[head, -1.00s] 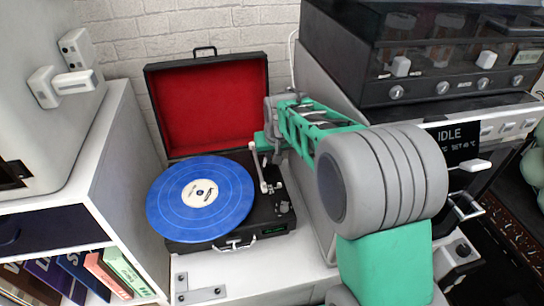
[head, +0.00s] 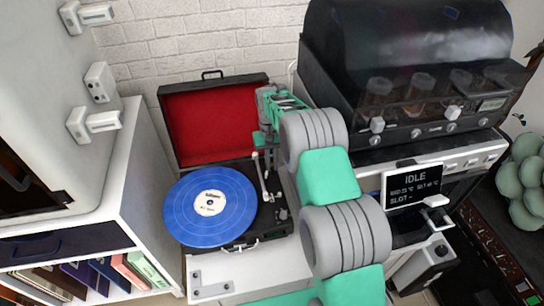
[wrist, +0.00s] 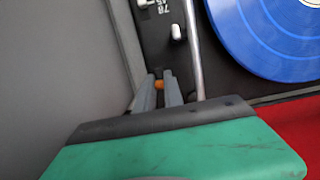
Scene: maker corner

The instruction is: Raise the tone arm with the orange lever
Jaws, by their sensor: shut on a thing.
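The record player (head: 262,232) is an open black case with a red-lined lid and a blue record (head: 225,215). Its pale tone arm (head: 263,180) runs along the record's right side; in the wrist view it is a silver rod (wrist: 193,50). The orange lever (wrist: 158,85) shows as a small tip between the two grey fingers of my gripper (wrist: 158,80), which is shut on it. The tone arm is just right of the fingers there. In the head view my gripper (head: 268,146) is over the deck's back right corner, and the lever is hidden. I cannot tell the tone arm's height.
A dark machine with jars (head: 405,110) and an IDLE screen (head: 412,187) stand to the right. A white shelf with books (head: 120,165) stands to the left. A grey side wall (wrist: 60,70) is close beside my fingers in the wrist view.

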